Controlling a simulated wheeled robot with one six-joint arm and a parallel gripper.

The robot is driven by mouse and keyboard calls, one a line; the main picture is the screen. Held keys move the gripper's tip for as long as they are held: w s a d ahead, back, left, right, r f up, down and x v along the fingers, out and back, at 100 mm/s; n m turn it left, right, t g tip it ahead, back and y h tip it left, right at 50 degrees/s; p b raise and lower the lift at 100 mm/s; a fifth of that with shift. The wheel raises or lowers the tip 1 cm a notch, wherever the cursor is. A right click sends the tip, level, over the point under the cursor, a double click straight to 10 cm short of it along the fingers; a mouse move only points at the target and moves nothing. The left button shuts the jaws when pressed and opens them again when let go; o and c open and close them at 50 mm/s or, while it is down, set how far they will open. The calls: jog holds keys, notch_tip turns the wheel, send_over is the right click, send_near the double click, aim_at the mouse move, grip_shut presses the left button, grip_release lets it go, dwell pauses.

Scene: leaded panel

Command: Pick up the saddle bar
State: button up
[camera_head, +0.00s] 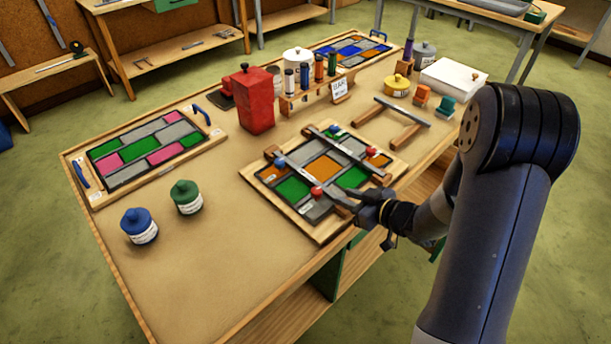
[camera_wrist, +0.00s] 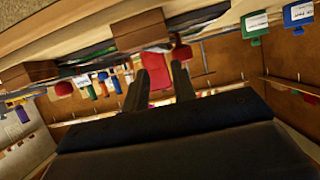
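A leaded panel (camera_head: 268,203) of green, orange and grey pieces lies in a wooden frame at the table's front right. Two dark bars, a near one (camera_head: 296,177) and a far one (camera_head: 343,148), cross it, with red and blue knobs beside them. Another thin grey bar (camera_head: 403,111) lies across two wooden strips behind the panel. I cannot tell which is the saddle bar. My gripper (camera_head: 352,196) is at the panel's front right edge, close to the near bar's end; contact is unclear. In the wrist view its fingers (camera_wrist: 160,67) are apart with nothing visibly held.
A red canister (camera_head: 254,100) and a rack of bottles (camera_head: 310,96) stand behind the panel. Blue (camera_head: 139,226) and green (camera_head: 187,197) jars stand left. A second panel (camera_head: 150,150) lies at the far left. The front left tabletop is clear.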

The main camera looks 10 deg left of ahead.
aim_at(331, 193)
jog(key=shift+d+f+p+x, duration=0.1)
jog(key=shift+f+p+x, duration=0.1)
jog(key=shift+x, duration=0.65)
jog(key=shift+d+f+p+x, duration=0.1)
jog(key=shift+f+p+x, duration=0.05)
jog(key=shift+x, duration=0.75)
jog(key=shift+d+f+p+x, duration=0.1)
jog(key=shift+f+p+x, duration=0.1)
jog(key=shift+x, duration=0.65)
grip_shut()
jog(key=shift+r, duration=0.1)
